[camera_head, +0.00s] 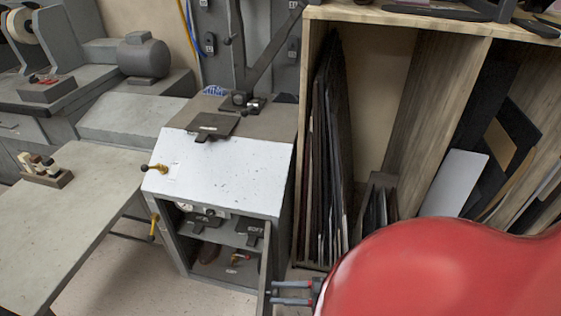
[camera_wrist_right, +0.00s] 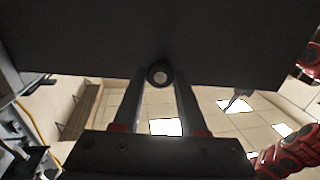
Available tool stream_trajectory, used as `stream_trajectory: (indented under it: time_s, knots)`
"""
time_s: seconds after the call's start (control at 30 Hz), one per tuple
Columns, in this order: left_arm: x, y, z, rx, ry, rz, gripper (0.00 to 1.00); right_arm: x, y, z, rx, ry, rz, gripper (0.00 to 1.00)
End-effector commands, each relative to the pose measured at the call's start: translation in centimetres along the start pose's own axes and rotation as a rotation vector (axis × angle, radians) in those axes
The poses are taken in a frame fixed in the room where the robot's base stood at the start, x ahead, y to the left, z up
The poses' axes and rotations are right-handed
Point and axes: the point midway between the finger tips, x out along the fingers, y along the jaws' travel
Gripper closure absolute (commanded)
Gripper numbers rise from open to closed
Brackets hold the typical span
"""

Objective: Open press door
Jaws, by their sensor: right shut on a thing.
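The press (camera_head: 215,165) is a grey cabinet with a white sloped top, in the middle of the head view. Its front is open, showing inner shelves with dark items and a gauge. The press door (camera_head: 265,265) stands swung out to the right, seen nearly edge-on. My right gripper (camera_head: 275,293) is at the door's outer side, low in the head view. In the wrist view, its fingers (camera_wrist_right: 161,85) are shut on a round door knob (camera_wrist_right: 160,75) below the dark door panel (camera_wrist_right: 210,40). My left gripper is out of view.
A wooden rack (camera_head: 420,100) with upright dark sheets stands just right of the press. A grey-topped table (camera_head: 80,220) is at the left, with a grinding machine (camera_head: 145,58) behind. Open floor (camera_head: 110,290) shows between table and press.

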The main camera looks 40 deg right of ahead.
Motion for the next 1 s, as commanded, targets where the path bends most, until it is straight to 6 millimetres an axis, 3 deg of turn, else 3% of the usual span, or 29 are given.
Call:
stream_trajectory:
  time_s: [0.07,0.1,0.23,0.53,0.67,0.77,1.0]
  knots:
    - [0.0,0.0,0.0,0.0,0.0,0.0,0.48,0.0,-0.1,0.2,0.0,-0.005,-0.003,1.0]
    - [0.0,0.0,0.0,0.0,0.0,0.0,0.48,0.0,-0.1,0.2,0.0,-0.005,-0.003,0.53]
    - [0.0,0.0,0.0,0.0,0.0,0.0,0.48,0.0,-0.1,0.2,0.0,-0.004,-0.002,0.3]
    - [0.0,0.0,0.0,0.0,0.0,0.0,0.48,-0.1,0.0,0.1,-0.001,-0.003,0.0,0.3]
    - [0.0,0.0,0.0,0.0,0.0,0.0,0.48,-1.2,0.0,0.1,-0.001,-0.004,0.0,0.3]
    - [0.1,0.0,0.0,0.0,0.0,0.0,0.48,-3.0,0.0,0.2,0.0,-0.007,0.002,0.3]
    - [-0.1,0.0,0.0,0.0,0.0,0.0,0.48,-9.4,0.0,0.2,-0.002,-0.008,0.003,0.3]
